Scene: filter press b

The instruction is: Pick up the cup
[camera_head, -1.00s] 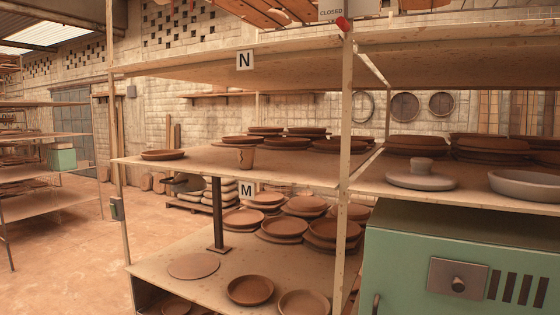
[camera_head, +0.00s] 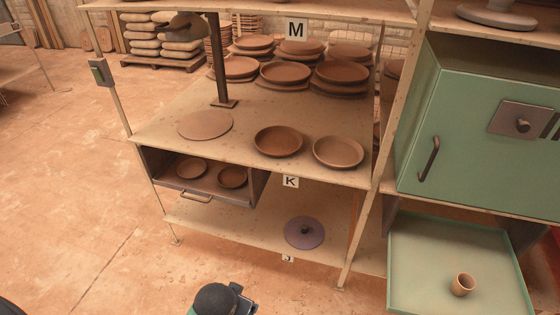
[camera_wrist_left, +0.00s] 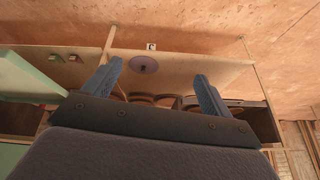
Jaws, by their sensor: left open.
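A small brown cup (camera_head: 462,285) stands upright inside a green tray (camera_head: 400,298) at the lower right of the head view. My left gripper (camera_wrist_left: 160,85) is open in the left wrist view, its two fingers wide apart with nothing gripped between them. It points toward the shelving, and the cup cannot be made out in that view. My right gripper is not in view.
A green cabinet (camera_head: 450,130) stands above the tray. Left of it, a shelf (camera_head: 170,142) holds several brown plates and an open drawer (camera_head: 250,197). A purple lid (camera_head: 304,232) lies on the lower shelf and also shows in the left wrist view (camera_wrist_left: 145,64).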

